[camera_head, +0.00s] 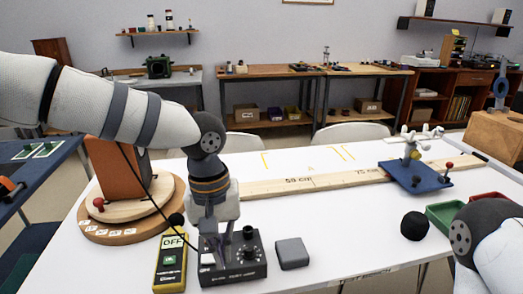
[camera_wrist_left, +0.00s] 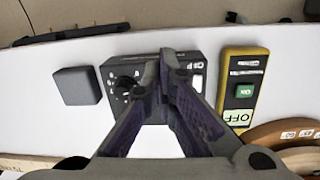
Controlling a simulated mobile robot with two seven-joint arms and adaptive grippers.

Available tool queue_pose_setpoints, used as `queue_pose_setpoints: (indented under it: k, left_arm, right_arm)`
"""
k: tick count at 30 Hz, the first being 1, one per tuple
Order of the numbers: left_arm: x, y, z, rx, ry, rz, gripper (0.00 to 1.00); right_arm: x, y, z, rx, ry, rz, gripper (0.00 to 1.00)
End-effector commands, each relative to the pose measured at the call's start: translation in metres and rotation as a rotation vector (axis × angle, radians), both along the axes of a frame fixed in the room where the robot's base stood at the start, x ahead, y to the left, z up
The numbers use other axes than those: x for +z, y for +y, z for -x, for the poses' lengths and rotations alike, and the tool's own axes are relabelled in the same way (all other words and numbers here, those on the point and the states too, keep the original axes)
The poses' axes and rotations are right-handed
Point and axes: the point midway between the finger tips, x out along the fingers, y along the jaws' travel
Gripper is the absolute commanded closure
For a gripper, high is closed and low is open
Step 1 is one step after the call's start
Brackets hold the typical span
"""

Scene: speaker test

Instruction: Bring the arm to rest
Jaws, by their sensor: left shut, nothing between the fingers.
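My left gripper (camera_head: 208,250) is shut and empty, pointing down over the black control box (camera_head: 245,272) on the white table. In the left wrist view its closed fingertips (camera_wrist_left: 166,58) cover part of the black box (camera_wrist_left: 112,72), which has knobs and a white switch. I cannot tell whether they touch the box. My left arm (camera_head: 120,110) reaches in from the left, bent down at the wrist. Part of my right arm (camera_head: 490,245) shows at the lower right; its gripper is out of view.
A yellow device marked OFF (camera_head: 171,268) and a grey block (camera_head: 292,253) flank the box. A brown speaker (camera_head: 118,175) stands on a round wooden turntable (camera_head: 95,230). A wooden ruler (camera_head: 300,185), blue stand (camera_head: 405,178), black ball (camera_head: 414,226) and green tray (camera_head: 440,216) lie rightward. The front middle is clear.

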Motion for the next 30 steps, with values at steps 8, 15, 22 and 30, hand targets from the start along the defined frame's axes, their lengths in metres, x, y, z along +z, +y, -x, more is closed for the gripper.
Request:
queue_pose_setpoints:
  k: [8, 15, 22, 30]
  left_arm:
    - [-0.177, -0.036, 0.193, -0.120, 0.266, 0.309, 1.00]
    - [-0.238, 0.071, 0.330, -0.102, 0.186, 0.092, 1.00]
    - [-0.235, 0.119, 0.350, -0.164, 0.142, -0.047, 1.00]
    - [-0.236, 0.118, 0.349, -0.162, 0.140, -0.044, 1.00]
  right_arm:
    - [-0.001, 0.000, 0.001, 0.000, 0.003, 0.000, 0.61]
    - [0.000, 0.000, 0.001, 0.000, 0.002, 0.000, 0.61]
    - [0.000, 0.000, 0.001, 0.000, 0.002, 0.000, 0.61]
    - [-0.001, 0.000, 0.001, 0.000, 0.002, 0.000, 0.61]
